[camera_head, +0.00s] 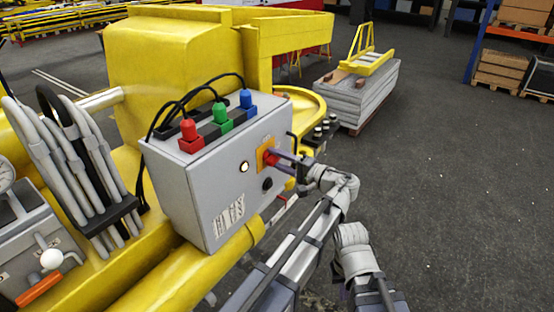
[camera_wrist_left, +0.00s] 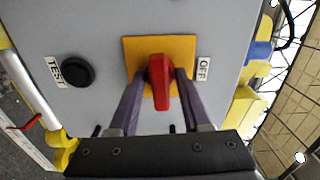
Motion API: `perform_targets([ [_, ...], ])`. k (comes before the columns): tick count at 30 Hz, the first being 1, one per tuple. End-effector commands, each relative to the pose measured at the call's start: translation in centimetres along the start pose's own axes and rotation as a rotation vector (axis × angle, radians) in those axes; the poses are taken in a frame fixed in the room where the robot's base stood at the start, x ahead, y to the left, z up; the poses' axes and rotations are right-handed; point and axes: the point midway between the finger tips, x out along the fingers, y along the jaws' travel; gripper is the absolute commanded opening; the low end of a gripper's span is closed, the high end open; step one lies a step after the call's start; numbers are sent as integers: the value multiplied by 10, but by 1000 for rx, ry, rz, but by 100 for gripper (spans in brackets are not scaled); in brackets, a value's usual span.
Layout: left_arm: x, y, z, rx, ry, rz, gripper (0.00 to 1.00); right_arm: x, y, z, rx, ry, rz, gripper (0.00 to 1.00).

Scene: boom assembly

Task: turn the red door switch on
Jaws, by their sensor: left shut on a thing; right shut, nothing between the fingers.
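The red switch knob (camera_wrist_left: 159,82) sits on a yellow-orange square plate (camera_wrist_left: 133,47) on the front of a grey control box (camera_head: 205,190). An OFF label (camera_wrist_left: 203,69) lies beside the plate. In the left wrist view the knob's long side runs up and down the picture, across the direction to the label. My left gripper (camera_wrist_left: 160,90) is shut on the knob, one purple finger on each side. In the head view the left gripper (camera_head: 290,160) reaches the box front from the right and partly covers the knob. My right arm shows at the lower right; its fingers are not visible.
A black TEST button (camera_wrist_left: 78,71) is below the switch on the box. Red (camera_head: 189,137), green (camera_head: 221,117) and blue (camera_head: 247,102) plugs with black cables stand on top. A yellow pipe (camera_head: 190,275) runs below the box. The floor (camera_head: 460,190) at right is clear.

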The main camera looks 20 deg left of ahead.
Motion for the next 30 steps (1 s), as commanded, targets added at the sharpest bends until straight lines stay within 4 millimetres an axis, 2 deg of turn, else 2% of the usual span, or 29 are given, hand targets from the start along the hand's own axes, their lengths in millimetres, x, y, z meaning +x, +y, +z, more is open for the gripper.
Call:
perform_targets([
  [9,1,0,1,76,-2,-1,0,0,0,0,0,0,0,0],
  [23,1,0,1,84,-2,-1,0,0,0,0,0,0,0,0],
  [24,1,0,1,84,-2,-1,53,0,0,0,0,0,0,0],
  [30,0,0,0,83,-1,-1,55,0,0,0,0,0,0,0],
])
